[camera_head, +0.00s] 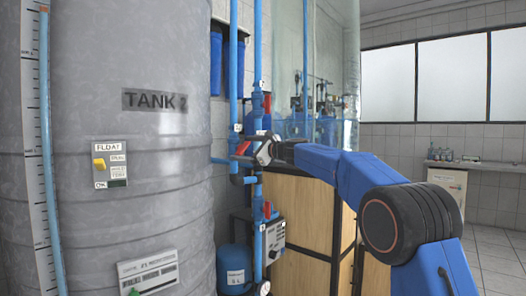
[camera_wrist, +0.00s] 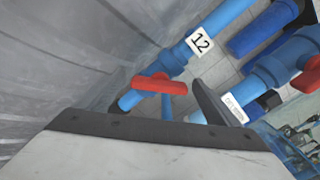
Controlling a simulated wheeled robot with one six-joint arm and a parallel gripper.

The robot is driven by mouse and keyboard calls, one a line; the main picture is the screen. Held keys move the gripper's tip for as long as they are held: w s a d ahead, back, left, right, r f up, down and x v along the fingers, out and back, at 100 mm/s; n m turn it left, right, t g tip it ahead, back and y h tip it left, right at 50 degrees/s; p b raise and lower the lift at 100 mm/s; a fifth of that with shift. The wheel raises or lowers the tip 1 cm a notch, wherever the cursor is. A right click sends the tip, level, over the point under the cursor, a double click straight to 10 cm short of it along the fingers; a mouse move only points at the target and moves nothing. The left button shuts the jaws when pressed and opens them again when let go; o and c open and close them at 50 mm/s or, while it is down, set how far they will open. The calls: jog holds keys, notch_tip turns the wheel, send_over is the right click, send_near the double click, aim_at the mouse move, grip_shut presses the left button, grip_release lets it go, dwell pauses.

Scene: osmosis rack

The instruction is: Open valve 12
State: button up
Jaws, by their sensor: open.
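Valve 12 has a red lever handle (camera_wrist: 160,84) on a blue pipe, below a white tag marked 12 (camera_wrist: 201,42) in the wrist view. The lever lies at an angle to the pipe. In the head view a red handle (camera_head: 242,148) shows just left of my gripper (camera_head: 264,152); its tag is too small to read there. My gripper is open and empty, close to the valve. In the wrist view a dark finger (camera_wrist: 216,100) lies right of the lever, with a gap between them. Whether any part touches the lever is unclear.
A large grey tank (camera_head: 130,70) marked TANK 2 stands close on the left. A second red valve handle (camera_wrist: 308,76) is at the right in the wrist view. Another red valve (camera_head: 267,210) sits lower on the pipes. Wooden panels (camera_head: 305,220) stand below my arm.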

jog(key=v, duration=1.6)
jog(key=shift+s+d, duration=0.1)
jog(key=shift+d, duration=0.05)
jog(key=shift+c, duration=0.2)
